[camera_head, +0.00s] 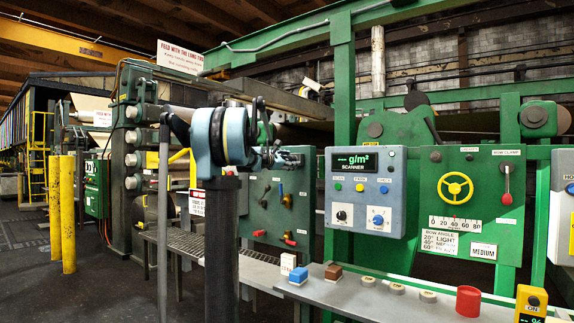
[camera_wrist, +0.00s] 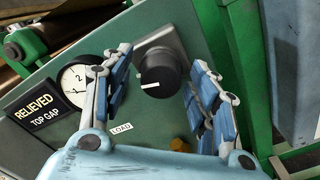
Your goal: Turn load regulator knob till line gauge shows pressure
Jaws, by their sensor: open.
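In the wrist view a round black knob (camera_wrist: 157,72) with a white mark sits on a grey plate on a tilted-looking green panel. A LOAD label (camera_wrist: 121,127) is below it. My gripper (camera_wrist: 162,58) is open, with one blue-padded finger on each side of the knob and visible gaps to both. A white round gauge (camera_wrist: 73,86) is left of the knob, partly hidden by the left finger; its reading is unclear. A black sign (camera_wrist: 40,110) reads RELIEVED, TOP GAP. In the head view my gripper (camera_head: 287,158) is at the top of the green panel (camera_head: 262,217) and hides the knob.
Below on that panel are brass valves (camera_head: 286,201) and red handles. A grey scanner box (camera_head: 364,190) stands close on the right, then a green panel with a yellow handwheel (camera_head: 453,187). A grey ledge (camera_head: 365,297) with buttons and a red cylinder runs in front.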

